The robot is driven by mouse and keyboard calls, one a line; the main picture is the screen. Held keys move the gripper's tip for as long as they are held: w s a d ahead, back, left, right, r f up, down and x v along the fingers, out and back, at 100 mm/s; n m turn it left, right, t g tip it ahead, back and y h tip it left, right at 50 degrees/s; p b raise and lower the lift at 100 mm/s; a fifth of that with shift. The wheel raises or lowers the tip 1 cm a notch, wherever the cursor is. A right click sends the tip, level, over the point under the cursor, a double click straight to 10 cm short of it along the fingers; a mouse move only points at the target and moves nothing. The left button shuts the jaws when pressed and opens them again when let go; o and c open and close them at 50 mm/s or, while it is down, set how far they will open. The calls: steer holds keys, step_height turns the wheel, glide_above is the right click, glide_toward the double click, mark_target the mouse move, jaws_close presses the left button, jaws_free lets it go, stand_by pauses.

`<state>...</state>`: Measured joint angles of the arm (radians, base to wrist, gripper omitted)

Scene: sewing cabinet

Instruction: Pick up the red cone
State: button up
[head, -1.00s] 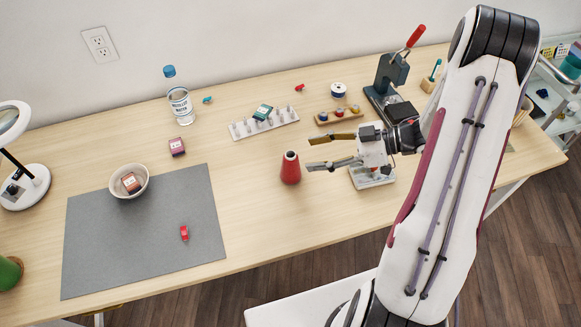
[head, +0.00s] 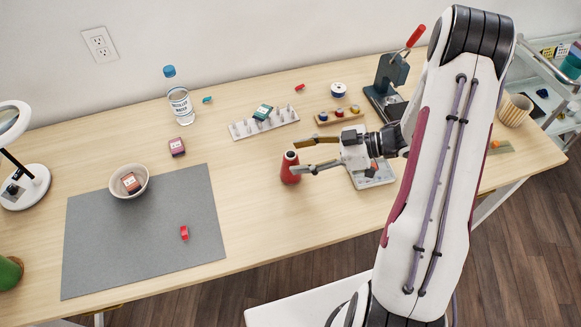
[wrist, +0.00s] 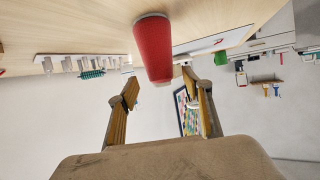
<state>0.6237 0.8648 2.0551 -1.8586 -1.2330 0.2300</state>
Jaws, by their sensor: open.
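The red cone (head: 289,172) stands upright on the wooden table, right of the grey mat. My gripper (head: 293,157) is open, with its fingers pointing left at the cone. In the head view the fingertips reach the cone's right side, near its upper part; I cannot tell whether they touch it. In the wrist view the cone (wrist: 153,48) shows beyond and between the two spread fingers of my gripper (wrist: 165,85), with nothing held.
A spool rack (head: 240,131) stands behind the cone, and a wooden holder (head: 325,119) is behind my gripper. A white device (head: 372,179) lies under my wrist. The bowl (head: 140,192) and grey mat (head: 85,245) are at left. The table in front of the cone is clear.

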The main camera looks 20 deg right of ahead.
steer(key=shift+x, duration=1.8)
steer(key=shift+s, duration=0.1)
steer(key=shift+c, duration=0.4)
steer(key=c, duration=1.2)
